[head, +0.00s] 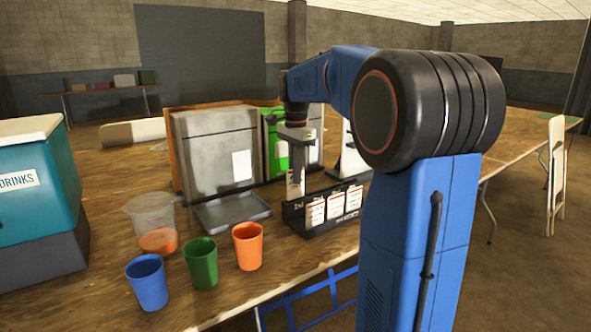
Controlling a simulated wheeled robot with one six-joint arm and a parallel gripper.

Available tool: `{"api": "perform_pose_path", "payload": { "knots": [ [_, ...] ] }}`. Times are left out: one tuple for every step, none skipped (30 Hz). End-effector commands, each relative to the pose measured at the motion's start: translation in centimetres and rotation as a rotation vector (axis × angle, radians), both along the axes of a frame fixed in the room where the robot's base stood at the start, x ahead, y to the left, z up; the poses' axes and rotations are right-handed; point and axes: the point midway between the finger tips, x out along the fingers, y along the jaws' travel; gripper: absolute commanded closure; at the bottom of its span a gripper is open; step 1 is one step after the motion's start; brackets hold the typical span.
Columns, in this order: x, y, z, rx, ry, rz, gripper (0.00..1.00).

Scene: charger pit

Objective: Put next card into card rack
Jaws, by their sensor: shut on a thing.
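A black card rack (313,231) stands near the table's front edge, just left of my arm. Several white cards with red tops stand in it, among them a card (315,213) toward the left and a card (353,197) at the right. My gripper (296,172) points down above the left, back part of the rack. It is shut on a white card (294,188) that hangs upright below it. The card's lower edge is close to the rack; I cannot tell whether it is inside a slot. My arm hides what lies to the right.
Grey panels (213,150) and a green panel (275,150) stand behind the rack, with a grey tray (230,211) in front. Blue (147,285), green (201,265) and orange (247,248) cups, a clear pitcher (153,218) and a teal drinks cooler (38,185) stand to the left.

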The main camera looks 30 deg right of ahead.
Motion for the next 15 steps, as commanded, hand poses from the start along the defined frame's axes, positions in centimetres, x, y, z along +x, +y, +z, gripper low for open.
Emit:
{"api": "perform_pose_path", "payload": {
  "knots": [
    [0.0, 0.0, -0.3, 0.0, 0.001, 0.0, 1.0],
    [0.0, 0.0, -0.4, 0.0, 0.001, 0.0, 1.0],
    [0.0, 0.0, -0.6, 0.0, 0.001, 0.0, 1.0],
    [0.0, 0.0, -0.7, 0.0, 0.001, 0.0, 1.0],
    [0.0, 0.0, -0.9, 0.0, 0.001, 0.0, 1.0],
    [0.0, 0.0, -1.0, 0.0, 0.001, 0.0, 1.0],
    [0.0, 0.0, -1.2, 0.0, 0.001, 0.0, 1.0],
    [0.0, 0.0, -1.3, 0.0, 0.001, 0.0, 1.0],
    [0.0, 0.0, -1.4, 0.0, 0.001, 0.0, 1.0],
    [0.0, 0.0, -1.5, 0.0, 0.001, 0.0, 1.0],
    [0.0, 0.0, -1.6, 0.0, 0.001, 0.0, 1.0],
    [0.0, 0.0, -1.8, 0.0, 0.001, 0.0, 1.0],
    [0.0, 0.0, -1.8, 0.0, 0.001, 0.0, 1.0],
    [0.0, 0.0, -1.9, 0.0, 0.001, 0.0, 1.0],
    [0.0, 0.0, -1.9, 0.0, 0.001, 0.0, 1.0]
  ]
}}
